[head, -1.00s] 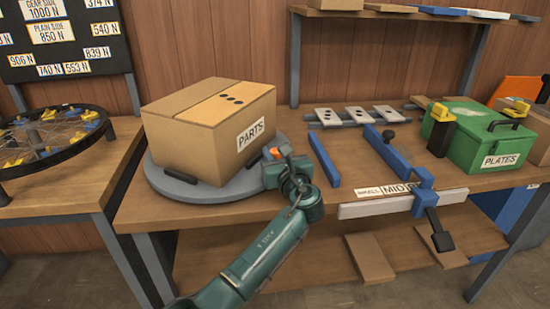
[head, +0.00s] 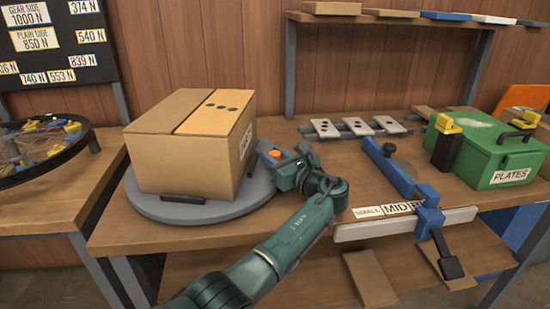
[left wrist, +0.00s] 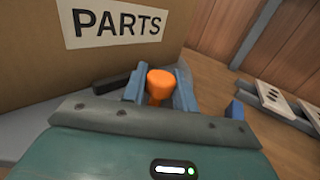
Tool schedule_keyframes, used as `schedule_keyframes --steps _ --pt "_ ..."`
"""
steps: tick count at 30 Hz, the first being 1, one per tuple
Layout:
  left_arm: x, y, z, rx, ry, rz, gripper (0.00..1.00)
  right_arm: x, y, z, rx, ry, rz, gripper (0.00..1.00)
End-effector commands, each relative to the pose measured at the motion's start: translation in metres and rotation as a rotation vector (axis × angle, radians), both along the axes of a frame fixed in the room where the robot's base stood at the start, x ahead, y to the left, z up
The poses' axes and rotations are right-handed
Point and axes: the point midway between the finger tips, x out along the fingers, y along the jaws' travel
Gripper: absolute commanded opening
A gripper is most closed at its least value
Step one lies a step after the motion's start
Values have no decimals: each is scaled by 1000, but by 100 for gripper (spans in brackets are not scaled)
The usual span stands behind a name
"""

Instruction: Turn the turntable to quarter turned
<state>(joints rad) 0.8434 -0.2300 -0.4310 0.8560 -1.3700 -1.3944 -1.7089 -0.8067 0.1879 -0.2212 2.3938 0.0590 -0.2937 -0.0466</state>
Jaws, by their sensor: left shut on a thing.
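The turntable (head: 225,208) is a round grey disc on the bench. It carries a cardboard box (head: 165,153) whose PARTS label (head: 246,141) faces right in the head view and shows large in the left wrist view (left wrist: 116,25). An orange knob (head: 274,154) is at the disc's right edge. My left gripper (head: 279,158) is shut on this knob, and the left wrist view shows the orange knob (left wrist: 160,84) between its two blue-grey fingers. My right gripper is not in view.
Right of the turntable are slotted plates (head: 355,127) on a rail, a blue clamp bar (head: 390,168) and a green PLATES box (head: 490,160). A spoked wheel (head: 45,148) lies on the left bench. A shelf (head: 390,18) stands behind.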

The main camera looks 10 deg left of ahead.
Motion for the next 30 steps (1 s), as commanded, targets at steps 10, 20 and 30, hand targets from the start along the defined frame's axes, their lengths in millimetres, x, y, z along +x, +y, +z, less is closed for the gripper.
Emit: schedule_keyframes --steps 10,20,30 --pt "0 1 0 -1 -1 9 0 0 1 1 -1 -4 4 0" --pt "0 1 0 0 0 9 43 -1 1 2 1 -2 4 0" --pt "-1 -1 0 -1 1 8 48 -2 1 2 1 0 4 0"
